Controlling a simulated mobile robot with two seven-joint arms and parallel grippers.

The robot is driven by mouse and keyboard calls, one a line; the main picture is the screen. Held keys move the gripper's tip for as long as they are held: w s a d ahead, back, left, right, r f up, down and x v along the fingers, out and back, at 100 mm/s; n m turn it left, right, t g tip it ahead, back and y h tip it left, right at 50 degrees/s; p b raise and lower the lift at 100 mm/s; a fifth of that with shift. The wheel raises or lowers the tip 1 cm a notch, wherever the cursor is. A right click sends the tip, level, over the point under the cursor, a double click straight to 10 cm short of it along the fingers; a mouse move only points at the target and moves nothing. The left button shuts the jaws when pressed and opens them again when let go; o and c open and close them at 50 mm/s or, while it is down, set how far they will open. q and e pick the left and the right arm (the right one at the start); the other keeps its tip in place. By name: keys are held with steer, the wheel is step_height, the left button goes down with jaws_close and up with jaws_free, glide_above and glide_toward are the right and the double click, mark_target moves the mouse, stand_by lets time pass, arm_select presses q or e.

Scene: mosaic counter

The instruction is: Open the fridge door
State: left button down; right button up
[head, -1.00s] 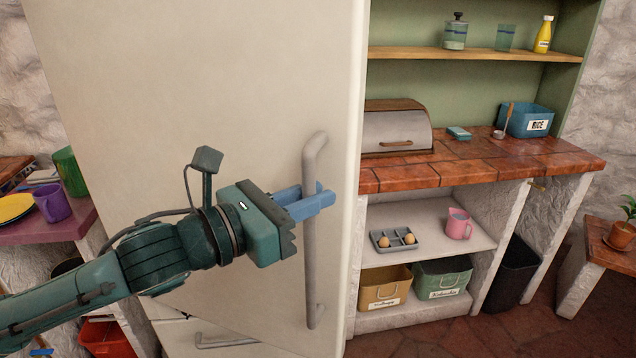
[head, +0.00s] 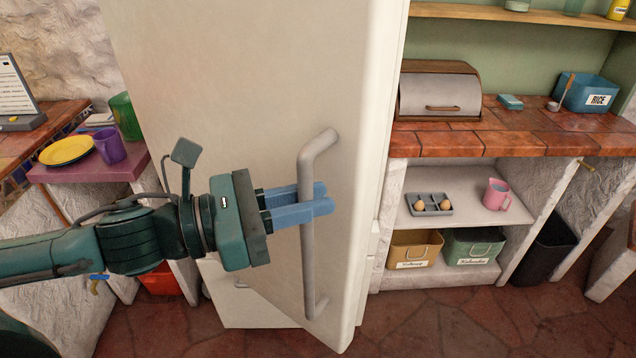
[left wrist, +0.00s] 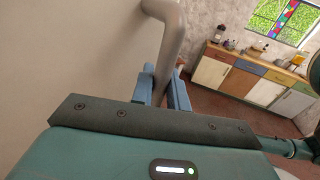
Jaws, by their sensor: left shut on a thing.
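The cream fridge door (head: 225,75) fills the middle of the head view and stands partly open, swung out toward me. Its lower edge shows above the floor. A grey vertical bar handle (head: 308,260) is on the door's right side. My left gripper (head: 312,203) has its blue fingers shut around the upper part of the handle. In the left wrist view the handle (left wrist: 166,40) runs down between the two fingers (left wrist: 163,90), with the door (left wrist: 70,50) on the left. The fridge's inside is hidden behind the door. My right gripper is not in view.
To the right is a tiled counter (head: 480,144) with a bread box (head: 440,92); shelves below hold an egg tray (head: 429,205), a pink mug (head: 496,195) and bins. A purple side table (head: 90,166) stands left. The stone floor (head: 430,320) in front is clear.

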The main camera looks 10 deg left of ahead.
arm_select(q)
steer(key=shift+s+a, duration=0.2)
steer(key=shift+s, duration=0.15)
stand_by(0.3)
steer(key=c, duration=1.5)
jaws_free()
steer(key=shift+o, duration=0.2)
steer(key=shift+a, duration=0.2)
